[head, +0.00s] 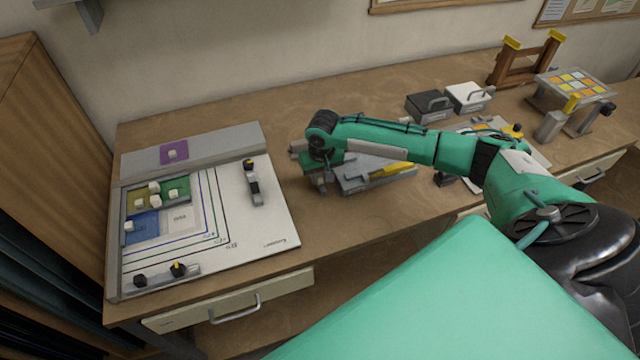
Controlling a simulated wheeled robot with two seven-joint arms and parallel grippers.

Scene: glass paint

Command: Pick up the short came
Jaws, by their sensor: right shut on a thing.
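My right gripper (322,182) points down at the left end of a low grey holder (362,186) near the middle of the bench. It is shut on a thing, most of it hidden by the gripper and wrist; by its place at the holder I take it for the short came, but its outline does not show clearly. I cannot tell whether it is clear of the holder. A yellow strip (392,169) lies along the holder's right part. My left gripper is not in view.
Black (428,107) and white (468,97) boxes, a wooden rack (525,62) and a tile stand (572,83) are back right. Bench between board and holder is clear.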

